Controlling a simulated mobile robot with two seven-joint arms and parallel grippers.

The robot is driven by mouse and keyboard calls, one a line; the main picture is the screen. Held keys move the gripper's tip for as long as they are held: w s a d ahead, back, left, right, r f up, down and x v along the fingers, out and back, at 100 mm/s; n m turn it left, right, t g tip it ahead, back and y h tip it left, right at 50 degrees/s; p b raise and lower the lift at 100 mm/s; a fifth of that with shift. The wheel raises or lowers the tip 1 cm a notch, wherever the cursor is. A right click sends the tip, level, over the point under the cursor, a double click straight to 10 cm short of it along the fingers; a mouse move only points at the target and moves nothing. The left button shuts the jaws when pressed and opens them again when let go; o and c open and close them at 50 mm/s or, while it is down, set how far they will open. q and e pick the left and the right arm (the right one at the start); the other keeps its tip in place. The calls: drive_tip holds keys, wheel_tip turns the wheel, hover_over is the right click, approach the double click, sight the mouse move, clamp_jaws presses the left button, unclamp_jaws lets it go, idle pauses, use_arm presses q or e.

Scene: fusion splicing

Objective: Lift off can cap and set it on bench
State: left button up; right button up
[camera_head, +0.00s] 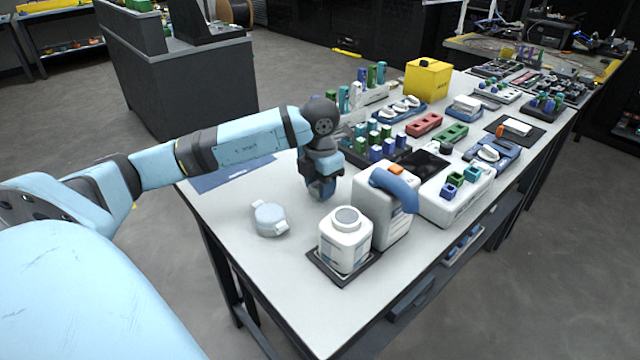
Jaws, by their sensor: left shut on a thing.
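A white can (345,248) with a round grey top stands upright on a dark square mat (322,268) near the bench's front. I cannot tell whether its grey top is a cap or an open mouth. My left gripper (322,192) points down, low over the bench, behind the white can and left of a white jug (370,212) with a thick blue handle. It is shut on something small. The thing between its fingers is dark and too small to make out, and I cannot tell whether it touches the bench. My right gripper is not in view.
A white device (455,195) stands right of the jug. Racks of coloured pieces and a yellow box (427,80) stand farther back. Bare bench top (235,215) lies at the left edge.

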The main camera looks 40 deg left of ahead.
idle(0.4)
use_arm(q)
drive_tip(key=o, duration=0.9)
drive_tip(key=shift+o, duration=0.2)
drive_tip(key=shift+r, duration=0.1)
drive_tip(key=shift+r+p, duration=2.2)
drive_tip(key=shift+r, duration=0.75)
